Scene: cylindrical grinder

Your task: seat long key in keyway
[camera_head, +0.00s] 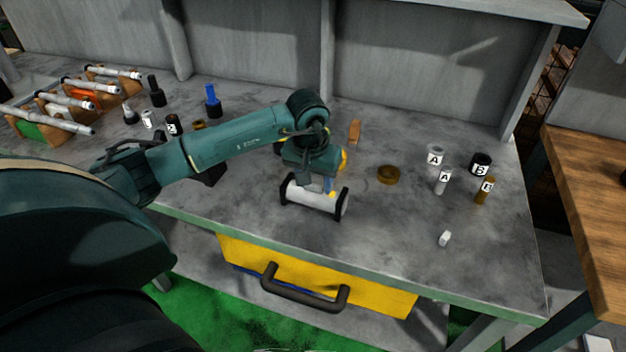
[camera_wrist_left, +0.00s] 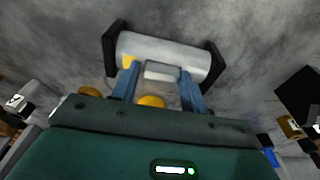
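A pale silver shaft (camera_head: 318,198) lies on the bench between two black end supports. It also shows at the top of the left wrist view (camera_wrist_left: 190,58). My left gripper (camera_head: 329,186) points down over it. In the left wrist view its two blue fingers (camera_wrist_left: 161,76) stand apart at the shaft. A small grey block, which looks like the long key (camera_wrist_left: 162,71), lies between the fingertips, along the shaft. A narrow gap shows at its left end; whether it sits in the keyway is hidden. A yellow patch (camera_wrist_left: 130,62) shows by the left fingertip. My right gripper is out of view.
A small white piece (camera_head: 444,239) lies at the front right. A brass ring (camera_head: 388,174) and several labelled cylinders, among them a black one (camera_head: 480,163), stand to the right. An orange block (camera_head: 354,131) stands behind. Racked shafts (camera_head: 60,118) are far left.

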